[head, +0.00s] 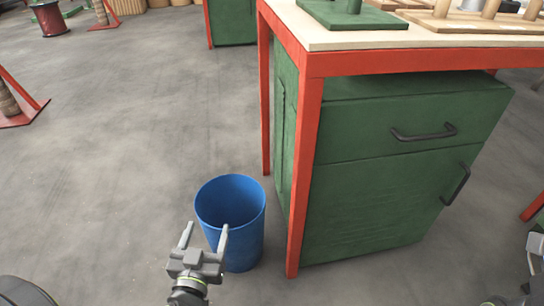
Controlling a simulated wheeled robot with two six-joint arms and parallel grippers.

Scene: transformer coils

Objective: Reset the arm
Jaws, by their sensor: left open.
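My left gripper (205,236) is in the lower middle of the head view. Its two fingers point away from me and stand apart, with nothing between them. The gripper overlaps the near left side of a blue bin (250,235) in the picture; I cannot tell whether they touch. My right arm shows only in part at the lower right edge, and its gripper cannot be made out clearly.
A workbench with a red frame (304,170) and pale top (335,38) stands right of the bin. A green drawer cabinet (375,190) sits under it. A green base and wooden pieces lie on top. A red spool (50,20) is far left. Grey floor (110,170) is clear at left.

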